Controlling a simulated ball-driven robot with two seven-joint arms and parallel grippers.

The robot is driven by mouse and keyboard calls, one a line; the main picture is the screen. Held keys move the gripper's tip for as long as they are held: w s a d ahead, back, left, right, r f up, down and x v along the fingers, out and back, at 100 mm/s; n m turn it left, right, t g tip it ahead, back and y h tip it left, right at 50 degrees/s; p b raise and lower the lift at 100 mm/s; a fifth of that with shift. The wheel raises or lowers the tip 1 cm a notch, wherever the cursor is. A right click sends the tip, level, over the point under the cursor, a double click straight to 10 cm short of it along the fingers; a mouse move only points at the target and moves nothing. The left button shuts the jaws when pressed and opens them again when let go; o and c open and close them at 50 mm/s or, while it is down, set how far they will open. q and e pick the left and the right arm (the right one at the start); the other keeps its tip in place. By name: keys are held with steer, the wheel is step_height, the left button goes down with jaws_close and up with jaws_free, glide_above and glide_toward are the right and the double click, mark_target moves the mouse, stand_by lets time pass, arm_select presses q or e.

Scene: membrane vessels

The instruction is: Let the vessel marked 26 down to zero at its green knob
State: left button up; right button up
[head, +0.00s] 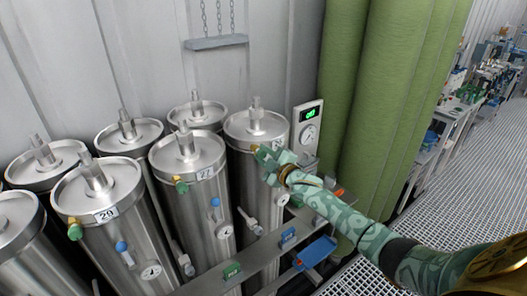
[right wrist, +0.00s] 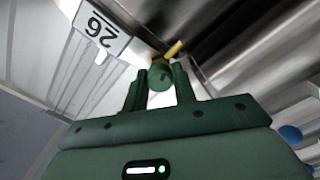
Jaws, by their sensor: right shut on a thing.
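The vessel marked 26 (right wrist: 103,29) shows its plate upside down in the right wrist view. In the head view it is the steel cylinder (head: 252,122) at the right end of the front row, its plate mostly hidden by my gripper. My right gripper (head: 264,156) is at its upper rim. In the right wrist view the green knob (right wrist: 160,76), with a yellow brass stem (right wrist: 174,49), sits between the fingertips of my right gripper (right wrist: 160,85), which is shut on it. A small dial (head: 282,197) shows lower on this vessel. My left gripper is out of view.
Vessels marked 27 (head: 187,152) and 29 (head: 97,190) stand to the left with their own green knobs. A wall panel (head: 308,127) with a lit green display and dial is behind. Green padded columns (head: 345,90) stand right of it. A rail (head: 255,255) runs in front.

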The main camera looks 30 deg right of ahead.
steer(key=shift+f+m+p, duration=0.1)
steer(key=shift+m+p, duration=0.8)
steer(key=shift+m, duration=1.3)
steer(key=o, duration=1)
steer(key=s+d, duration=0.1)
steer(key=s, duration=1.5)
steer(key=shift+s+d, duration=0.15)
steer(key=shift+d, duration=0.05)
